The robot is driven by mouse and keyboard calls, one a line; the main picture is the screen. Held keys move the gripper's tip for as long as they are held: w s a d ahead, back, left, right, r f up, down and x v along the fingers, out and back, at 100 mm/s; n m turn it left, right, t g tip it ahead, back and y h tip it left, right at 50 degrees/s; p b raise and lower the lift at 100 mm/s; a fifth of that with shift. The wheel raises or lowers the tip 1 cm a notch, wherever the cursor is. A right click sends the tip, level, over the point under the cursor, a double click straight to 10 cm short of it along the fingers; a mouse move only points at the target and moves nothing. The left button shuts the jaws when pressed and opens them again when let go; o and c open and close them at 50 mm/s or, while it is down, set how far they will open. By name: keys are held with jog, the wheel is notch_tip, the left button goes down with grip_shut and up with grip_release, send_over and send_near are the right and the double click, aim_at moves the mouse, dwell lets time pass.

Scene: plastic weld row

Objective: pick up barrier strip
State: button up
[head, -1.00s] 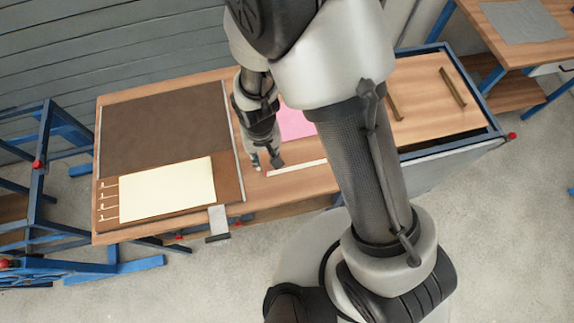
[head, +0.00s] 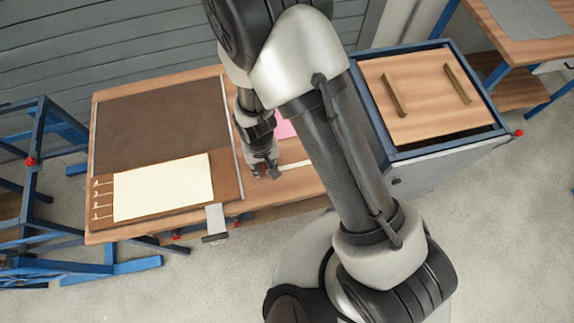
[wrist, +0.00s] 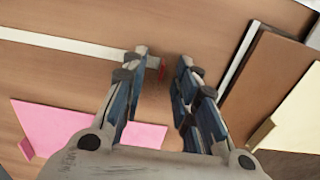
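The long, thin white strip, apparently the barrier strip, lies flat on the wooden bench in the head view (head: 294,166) and crosses the upper left of the wrist view (wrist: 60,44). My gripper (wrist: 161,62) is open, with bare wood showing between the fingers. In the head view my gripper (head: 265,171) is at the strip's left end. I cannot tell whether it touches the strip. My arm hides the strip's other end.
A pink sheet (wrist: 70,130) lies beside the strip. A brown board (head: 160,125) with a cream sheet (head: 165,188) is left of my gripper. A blue-framed box with a wooden lid (head: 425,95) stands right. A small grey and red piece shows by my left finger in the wrist view.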

jog(key=shift+c, duration=0.6)
grip_shut()
jog(key=shift+r, duration=0.1)
